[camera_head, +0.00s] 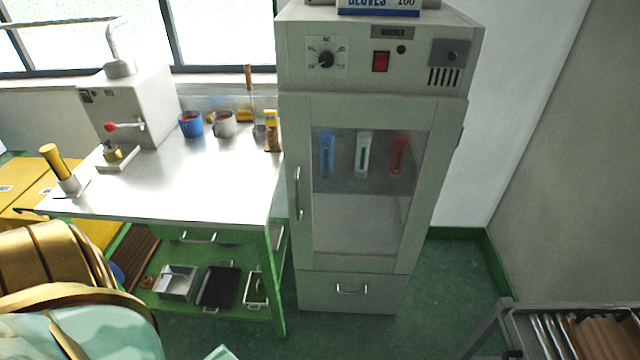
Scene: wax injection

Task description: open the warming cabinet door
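The grey warming cabinet (355,103) stands upright in the middle, against the wall. Its door (302,240) looks shut, flush with the front. A vertical bar handle (298,193) is on the door's left side. Through the door's window (360,225) a blue item (327,155), a white item (363,155) and a red item (399,154) show in a row. Neither of my grippers can be seen. Gold and pale teal parts, which look like mine, fill the lower left corner, and nothing touches the handle.
A steel-topped table (210,175) with a wax injector (135,105) and mugs stands left of the cabinet. A drawer (345,290) is below the door. A rack (510,325) is at lower right. The green floor (455,275) before the cabinet looks clear.

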